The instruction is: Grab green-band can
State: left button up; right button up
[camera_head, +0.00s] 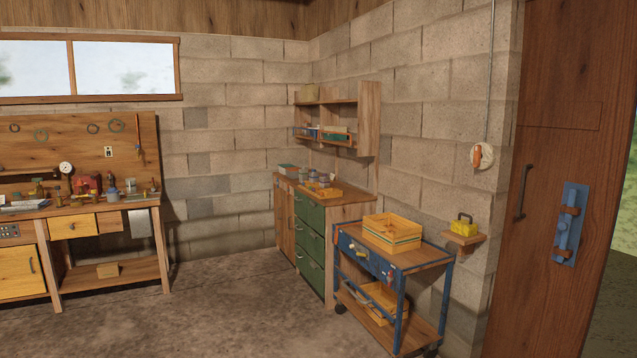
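I cannot make out a can with a clear green band. Small can-like containers (324,181) stand on top of the green-drawer cabinet (310,232) in the corner, too small to tell their bands. Another small can-like container (112,195) stands on the workbench at the left, among tools and fittings. Neither of my grippers is in view.
A blue trolley (415,262) holds a yellow wooden crate (392,232) and stands right of the cabinet. A wall shelf (340,120) hangs above the cabinet. A wooden door (545,190) is at the right. The concrete floor (230,310) in front is clear.

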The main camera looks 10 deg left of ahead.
aim_at(304, 173)
jog(key=i+j+u, duration=0.4)
jog(key=i, duration=0.8)
jog(key=i+u, duration=0.35)
jog(key=i, duration=3.3)
jog(key=i+z, duration=0.1)
jog(key=i, duration=0.55)
jog(key=i+j+z, duration=0.1)
jog(key=i, duration=0.5)
jog(key=i+j, duration=0.25)
jog(key=i, duration=0.4)
jog(key=l+z, duration=0.05)
